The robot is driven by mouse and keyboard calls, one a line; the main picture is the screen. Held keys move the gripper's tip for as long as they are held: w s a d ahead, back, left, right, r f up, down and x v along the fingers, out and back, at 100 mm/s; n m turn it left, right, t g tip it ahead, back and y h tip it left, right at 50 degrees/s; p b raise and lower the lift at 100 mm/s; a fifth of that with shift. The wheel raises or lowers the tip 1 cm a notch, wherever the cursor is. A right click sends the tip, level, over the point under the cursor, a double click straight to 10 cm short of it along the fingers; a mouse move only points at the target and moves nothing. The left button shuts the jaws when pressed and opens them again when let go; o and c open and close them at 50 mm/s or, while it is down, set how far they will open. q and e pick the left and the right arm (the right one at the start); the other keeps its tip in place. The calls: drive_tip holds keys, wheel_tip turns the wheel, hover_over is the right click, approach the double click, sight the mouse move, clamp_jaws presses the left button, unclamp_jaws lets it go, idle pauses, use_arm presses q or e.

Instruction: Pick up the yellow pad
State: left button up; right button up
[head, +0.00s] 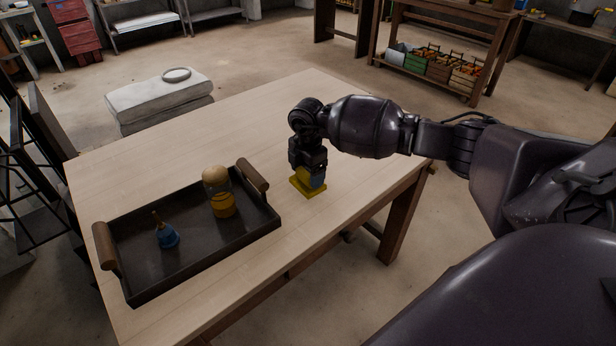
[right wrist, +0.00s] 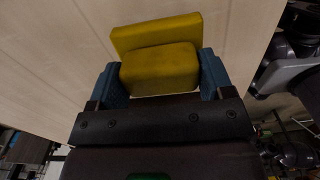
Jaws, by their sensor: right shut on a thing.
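The yellow pad (head: 307,187) is at the right part of the wooden table, under my right gripper (head: 311,178). It also shows in the right wrist view (right wrist: 158,66), with a raised block on a wider flat base. My right gripper (right wrist: 160,82) is shut on the raised block, one blue finger on each side of it. In the head view the gripper points down and hides part of the pad. I cannot tell whether the base touches the table. My left gripper is not in view.
A dark tray (head: 200,262) with wooden handles stands on the table (head: 262,118), left of the pad. Bare table lies behind the tray.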

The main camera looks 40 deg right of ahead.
wheel_tip(320, 180, up, 18)
drive_tip(key=p, duration=0.2)
drive_tip(key=shift+r, duration=0.15)
